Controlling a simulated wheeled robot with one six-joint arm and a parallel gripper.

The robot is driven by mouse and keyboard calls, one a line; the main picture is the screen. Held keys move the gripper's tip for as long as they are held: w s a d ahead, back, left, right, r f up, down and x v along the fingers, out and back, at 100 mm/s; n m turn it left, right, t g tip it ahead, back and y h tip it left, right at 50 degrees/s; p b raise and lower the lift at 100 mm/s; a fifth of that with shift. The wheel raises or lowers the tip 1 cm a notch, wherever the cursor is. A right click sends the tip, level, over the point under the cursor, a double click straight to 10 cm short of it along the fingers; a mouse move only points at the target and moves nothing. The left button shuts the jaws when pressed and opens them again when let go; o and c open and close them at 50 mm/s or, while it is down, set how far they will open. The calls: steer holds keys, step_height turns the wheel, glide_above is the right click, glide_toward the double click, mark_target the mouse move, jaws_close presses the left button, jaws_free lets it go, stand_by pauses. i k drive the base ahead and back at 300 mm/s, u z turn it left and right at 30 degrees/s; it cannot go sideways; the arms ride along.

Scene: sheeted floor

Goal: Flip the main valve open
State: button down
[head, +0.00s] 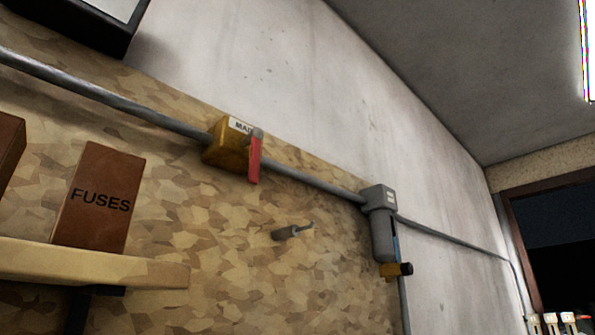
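The main valve is a yellow body (226,150) on a grey pipe in the head view, with a white label on top that reads "MAI" before it is cut off. Its red lever (254,160) is on the right side of the body and hangs down, across the line of the pipe. My gripper is not in view, and nothing touches the lever.
A grey pipe (310,184) runs along the chipboard wall to a grey filter unit (382,225). A small hook (292,231) sticks out below the valve. A wooden shelf (150,273) at lower left bears a brown FUSES box (98,199). A dark doorway (555,240) is at right.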

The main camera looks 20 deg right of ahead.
mark_target(255, 136)
steer(key=z, duration=2.4)
steer(key=k, duration=2.05)
steer(key=u, duration=1.45)
steer(key=i, duration=0.5)
